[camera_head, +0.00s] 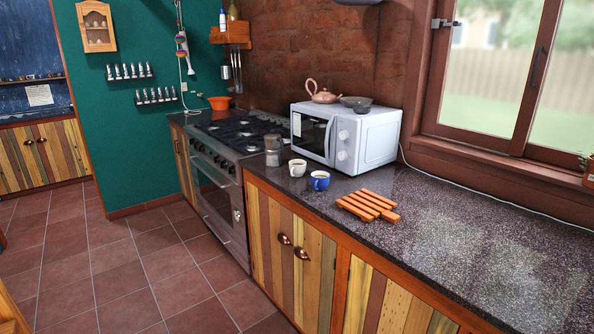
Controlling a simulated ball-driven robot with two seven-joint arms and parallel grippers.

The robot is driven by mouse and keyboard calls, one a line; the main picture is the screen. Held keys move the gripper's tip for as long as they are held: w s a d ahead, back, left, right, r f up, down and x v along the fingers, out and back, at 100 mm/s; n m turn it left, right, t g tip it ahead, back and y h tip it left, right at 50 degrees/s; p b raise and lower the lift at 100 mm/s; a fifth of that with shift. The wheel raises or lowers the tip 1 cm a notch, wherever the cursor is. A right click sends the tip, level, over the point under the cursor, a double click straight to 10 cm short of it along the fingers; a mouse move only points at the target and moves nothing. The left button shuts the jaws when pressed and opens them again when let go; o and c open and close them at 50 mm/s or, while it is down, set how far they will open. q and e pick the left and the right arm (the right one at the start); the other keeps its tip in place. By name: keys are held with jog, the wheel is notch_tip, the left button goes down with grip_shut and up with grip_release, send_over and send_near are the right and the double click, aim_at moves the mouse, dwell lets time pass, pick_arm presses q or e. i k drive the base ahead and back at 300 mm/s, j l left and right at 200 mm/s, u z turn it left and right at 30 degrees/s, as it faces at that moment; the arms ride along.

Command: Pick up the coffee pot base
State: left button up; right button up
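A small grey metal pot (273,151), which looks like the coffee pot base, stands upright on the dark speckled counter (440,235). It is between the stove and the white microwave, near the counter's front edge. No separate upper part of a coffee pot can be made out beside it. Neither of my grippers shows in the head view.
A white cup (297,168) and a blue cup (320,181) stand right of the pot. A wooden trivet (368,204) lies further right. The microwave (345,134) stands behind, the stove (225,150) left. The right counter and tiled floor (130,265) are clear.

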aim_at(272, 161)
jog(key=i+j+u, duration=0.1)
jog(key=i+u, duration=0.3)
jog(key=i, duration=0.3)
jog(key=i+l+u, duration=0.15)
jog(key=i+u, duration=0.3)
jog(key=i, duration=0.2)
